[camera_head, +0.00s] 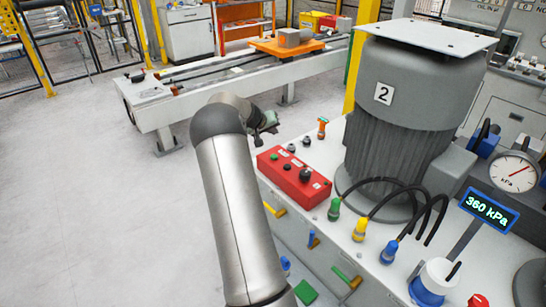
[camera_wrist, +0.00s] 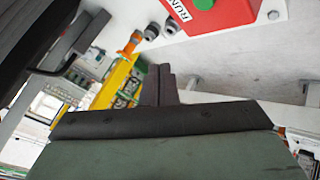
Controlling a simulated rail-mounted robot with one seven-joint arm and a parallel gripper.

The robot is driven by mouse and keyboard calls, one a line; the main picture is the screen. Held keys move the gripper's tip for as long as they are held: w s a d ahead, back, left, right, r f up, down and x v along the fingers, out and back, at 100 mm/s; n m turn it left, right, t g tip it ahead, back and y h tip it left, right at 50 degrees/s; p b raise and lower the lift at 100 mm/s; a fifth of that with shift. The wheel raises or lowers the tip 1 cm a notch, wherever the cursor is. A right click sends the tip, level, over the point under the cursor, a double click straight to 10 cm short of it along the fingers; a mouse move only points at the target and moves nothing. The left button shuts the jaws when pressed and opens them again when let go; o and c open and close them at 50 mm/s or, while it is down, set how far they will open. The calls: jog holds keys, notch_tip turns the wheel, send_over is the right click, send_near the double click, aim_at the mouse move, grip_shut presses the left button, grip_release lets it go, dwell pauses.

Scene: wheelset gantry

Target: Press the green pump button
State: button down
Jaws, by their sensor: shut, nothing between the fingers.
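A red control box (camera_head: 297,184) with small buttons and a black knob sits on the near left edge of the grey machine in the head view. Its corner (camera_wrist: 235,14) shows at the top of the wrist view, with a green button (camera_wrist: 203,4) beside a RUN label, partly cut off by the frame edge. My gripper (camera_head: 268,122) is behind and left of the box in the head view, apart from it. In the wrist view its dark fingers (camera_wrist: 160,84) are together with nothing between them, below and left of the green button.
A large grey motor (camera_head: 402,100) marked 2 stands right of the box. Green, yellow and blue plugs (camera_head: 359,229) with black cables are in front of it. A display (camera_head: 489,210) reads 360 kPa below a dial gauge (camera_head: 513,172). An orange valve handle (camera_head: 322,127) stands behind the box.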

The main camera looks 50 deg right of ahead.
jog(key=b, duration=0.3)
send_over(272, 157)
notch_tip(272, 157, down, 8)
jog(key=shift+s+r, duration=0.1)
jog(key=shift+r, duration=0.05)
jog(key=shift+f+b, duration=0.4)
jog(key=shift+b, duration=0.2)
jog(key=shift+f, duration=0.1)
dwell(1.3)
jog(key=shift+f+b, duration=0.35)
jog(key=shift+b, duration=0.4)
jog(key=shift+f+b, duration=0.45)
jog(key=shift+b, duration=0.1)
dwell(0.4)
dwell(0.3)
jog(key=shift+r, duration=0.9)
jog(key=shift+r+p, duration=1.2)
jog(key=shift+r, duration=1.3)
